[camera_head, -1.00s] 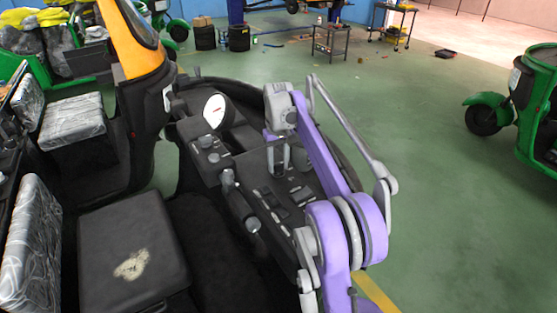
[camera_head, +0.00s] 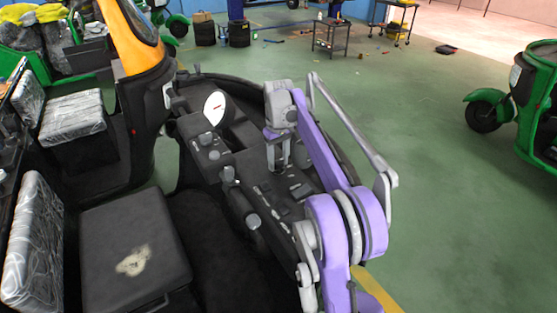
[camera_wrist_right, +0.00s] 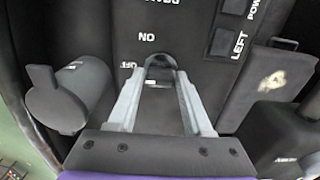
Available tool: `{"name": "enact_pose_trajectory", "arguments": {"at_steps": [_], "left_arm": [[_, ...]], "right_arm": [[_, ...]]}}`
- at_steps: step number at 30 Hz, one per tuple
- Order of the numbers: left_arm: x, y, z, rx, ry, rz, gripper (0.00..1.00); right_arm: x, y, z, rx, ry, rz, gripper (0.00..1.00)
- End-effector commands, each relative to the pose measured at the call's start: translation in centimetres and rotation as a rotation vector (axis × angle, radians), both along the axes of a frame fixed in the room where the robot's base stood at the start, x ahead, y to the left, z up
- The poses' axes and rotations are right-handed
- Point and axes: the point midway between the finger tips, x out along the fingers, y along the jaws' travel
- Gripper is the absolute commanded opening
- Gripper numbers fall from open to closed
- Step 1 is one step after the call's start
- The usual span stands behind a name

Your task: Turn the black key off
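My right gripper (camera_wrist_right: 162,82) points down at the black control panel (camera_wrist_right: 195,28) in the right wrist view. Its two pale fingers are apart, with their tips at either side of the small dark key (camera_wrist_right: 158,60). I cannot tell whether they press on it. The panel has ON and OFF labels, upside down in this view; the OFF label (camera_wrist_right: 127,66) is beside the left finger. In the head view the right gripper (camera_head: 278,158) stands over the panel, and the key cannot be made out there. My left gripper is not in view.
A round dark knob (camera_wrist_right: 58,98) stands left of the fingers in the wrist view. A white-faced gauge (camera_head: 214,108) sits at the dashboard's far end. A black seat box (camera_head: 133,245) is at the lower left. Open green floor lies to the right.

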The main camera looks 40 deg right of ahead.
Motion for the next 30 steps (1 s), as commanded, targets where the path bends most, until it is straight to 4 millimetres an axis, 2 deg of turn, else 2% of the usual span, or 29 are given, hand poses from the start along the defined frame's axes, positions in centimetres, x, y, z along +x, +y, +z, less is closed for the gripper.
{"name": "enact_pose_trajectory", "arguments": {"at_steps": [1, 3, 4, 14, 17, 24, 30], "left_arm": [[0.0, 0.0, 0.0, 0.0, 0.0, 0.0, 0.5], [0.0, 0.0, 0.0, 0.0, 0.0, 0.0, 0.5], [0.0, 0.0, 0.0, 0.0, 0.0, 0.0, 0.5], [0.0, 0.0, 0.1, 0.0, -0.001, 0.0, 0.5], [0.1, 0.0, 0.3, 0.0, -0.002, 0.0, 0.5], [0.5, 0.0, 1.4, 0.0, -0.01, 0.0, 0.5], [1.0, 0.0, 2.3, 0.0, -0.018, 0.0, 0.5]], "right_arm": [[0.0, 0.0, 0.0, 0.0, 0.0, -0.001, 0.61], [0.0, 0.0, 0.0, 0.0, 0.001, -0.001, 0.74], [0.0, 0.0, 0.0, 0.0, 0.001, -0.001, 0.75], [0.0, 0.0, 0.4, 0.001, 0.003, -0.002, 0.75], [0.0, 0.0, 1.6, 0.001, 0.002, -0.002, 0.75], [0.0, 0.0, 6.6, 0.001, 0.001, -0.002, 0.75], [0.0, 0.0, 9.8, 0.001, 0.0, -0.002, 0.75]]}}
